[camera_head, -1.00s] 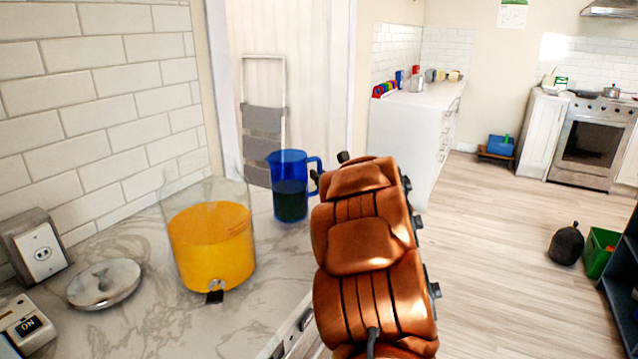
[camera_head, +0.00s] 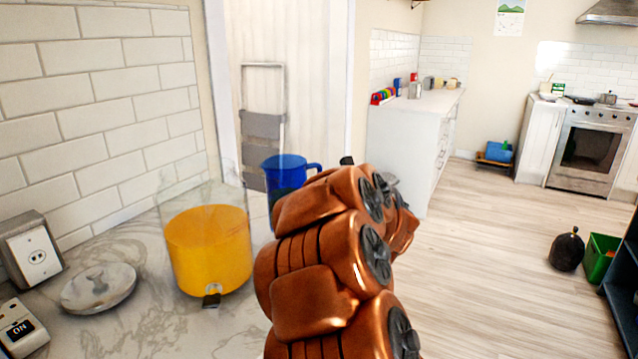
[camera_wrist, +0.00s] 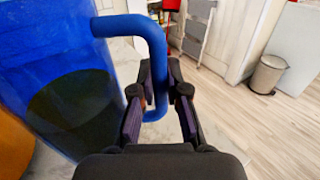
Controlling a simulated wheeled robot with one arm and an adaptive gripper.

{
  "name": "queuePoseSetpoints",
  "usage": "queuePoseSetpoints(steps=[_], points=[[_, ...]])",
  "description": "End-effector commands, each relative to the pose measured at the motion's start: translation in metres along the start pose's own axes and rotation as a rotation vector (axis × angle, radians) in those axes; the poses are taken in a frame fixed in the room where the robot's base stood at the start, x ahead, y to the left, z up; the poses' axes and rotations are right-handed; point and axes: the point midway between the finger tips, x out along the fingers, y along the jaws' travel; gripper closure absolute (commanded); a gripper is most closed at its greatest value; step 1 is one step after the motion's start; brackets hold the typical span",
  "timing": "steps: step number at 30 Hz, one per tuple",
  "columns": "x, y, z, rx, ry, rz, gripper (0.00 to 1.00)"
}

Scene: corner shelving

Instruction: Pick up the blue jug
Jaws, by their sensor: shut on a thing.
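The blue jug (camera_head: 284,178) stands on the marble counter in the head view, just behind and right of the drink dispenser. It is see-through blue, with a dark content low inside and a handle at its right. My arm hides its lower right part in that view. In the wrist view the jug (camera_wrist: 60,85) fills the left side, with its thick blue handle (camera_wrist: 135,24) coming down between the fingers. My gripper (camera_wrist: 160,80) is shut on that handle. The gripper is mostly hidden behind my arm in the head view.
A glass dispenser with orange drink (camera_head: 208,250) stands close left of the jug. A lid (camera_head: 98,287) and a white switch box (camera_head: 22,328) lie farther left. A grey folding step stool (camera_head: 263,125) is behind the counter.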

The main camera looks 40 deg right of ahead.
Motion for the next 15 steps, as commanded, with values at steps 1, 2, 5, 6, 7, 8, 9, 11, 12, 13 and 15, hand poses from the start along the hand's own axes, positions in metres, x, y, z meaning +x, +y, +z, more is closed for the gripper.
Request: queuePoseSetpoints(steps=[1,2,5,6,7,8,9,11,12,13,15], points=[[-0.004,0.002,0.003,-0.002,-0.005,-0.001,1.00],[-0.006,0.003,0.004,-0.002,-0.006,-0.001,1.00],[-0.014,0.007,0.004,-0.002,-0.006,0.000,1.00],[-0.017,0.008,0.004,-0.002,-0.005,0.000,1.00],[-0.019,0.009,0.004,-0.001,-0.005,0.001,1.00],[-0.022,0.011,0.004,0.000,-0.004,0.001,1.00],[-0.025,0.012,0.004,0.000,-0.004,0.000,1.00],[-0.030,0.014,0.005,0.000,-0.005,-0.001,1.00],[-0.033,0.015,0.006,-0.001,-0.006,-0.002,1.00],[-0.035,0.016,0.007,-0.002,-0.007,-0.002,1.00],[-0.040,0.019,0.007,-0.002,-0.006,-0.001,1.00]])
